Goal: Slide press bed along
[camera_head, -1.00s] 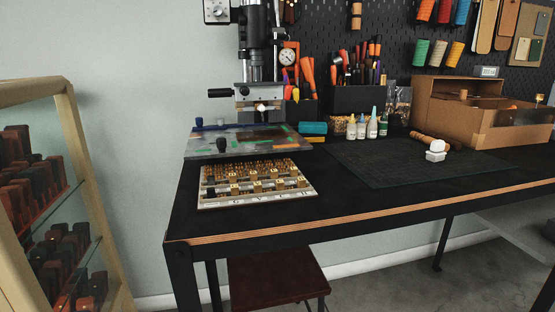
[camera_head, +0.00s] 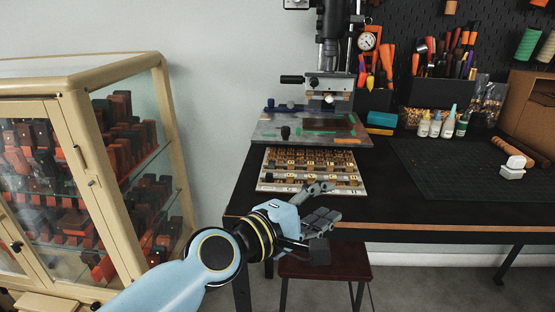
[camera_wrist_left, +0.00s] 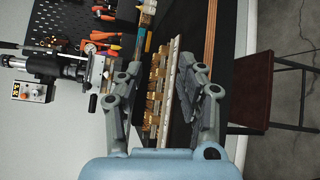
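The stamping press (camera_head: 328,84) stands at the back left of the black table. Its press bed (camera_head: 312,126), a grey stained plate with a black knob (camera_head: 285,132) toward its left, lies below the press head. My left gripper (camera_head: 326,203) is open and empty, in front of the bed and lower in the picture, near the table's front edge. It is apart from the bed and the knob. In the left wrist view the open gripper (camera_wrist_left: 165,82) has its fingers spread to both sides, with the press behind its left finger. My right gripper is not in view.
A tray of brass type (camera_head: 264,183) lies in front of the bed, partly behind my left fingers. A dark cutting mat (camera_head: 450,172) with a white item (camera_head: 512,168) is on the right. A display cabinet (camera_head: 78,120) stands at the left. A stool (camera_head: 325,268) is under the table.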

